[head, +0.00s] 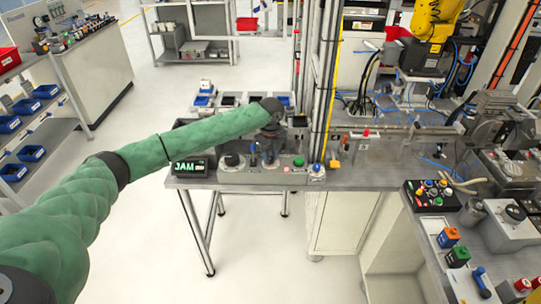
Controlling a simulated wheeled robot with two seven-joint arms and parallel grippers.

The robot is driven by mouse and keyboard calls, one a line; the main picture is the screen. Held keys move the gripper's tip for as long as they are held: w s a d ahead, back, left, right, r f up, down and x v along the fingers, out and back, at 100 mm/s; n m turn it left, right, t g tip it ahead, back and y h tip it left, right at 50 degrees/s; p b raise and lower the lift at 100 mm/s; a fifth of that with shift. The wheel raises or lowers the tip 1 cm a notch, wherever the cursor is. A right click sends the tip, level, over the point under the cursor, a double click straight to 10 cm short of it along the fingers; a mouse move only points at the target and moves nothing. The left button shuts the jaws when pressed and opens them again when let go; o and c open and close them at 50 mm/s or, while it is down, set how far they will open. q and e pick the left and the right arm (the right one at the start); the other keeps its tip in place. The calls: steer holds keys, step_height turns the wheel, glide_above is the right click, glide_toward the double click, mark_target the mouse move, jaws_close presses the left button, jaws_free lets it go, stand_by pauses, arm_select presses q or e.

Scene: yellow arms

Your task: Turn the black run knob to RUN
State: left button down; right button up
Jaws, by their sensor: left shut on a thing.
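My left arm, green, reaches in from the left to a grey control panel (262,178) at the front of the bench. My left gripper (268,152) points down over the middle of this panel and is shut on what I take to be the black run knob. That knob is mostly hidden by the gripper, so its pointer and the RUN mark cannot be read. Another black knob (232,160) on a pale round base stands to its left, apart from the gripper. My right gripper is not in view.
A small display (188,168) reads JAM at the panel's left. A green button (298,162) and a blue-topped control (317,170) are right of the gripper. Metal posts (325,90) rise close behind. A button box (432,195) sits farther right. Open floor lies in front left.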

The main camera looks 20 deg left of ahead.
arm_select(q)
steer(key=m, duration=0.3)
steer(key=shift+w+r+m, duration=0.15)
steer(key=shift+m, duration=1.05)
steer(key=c, duration=1.2)
jaws_free()
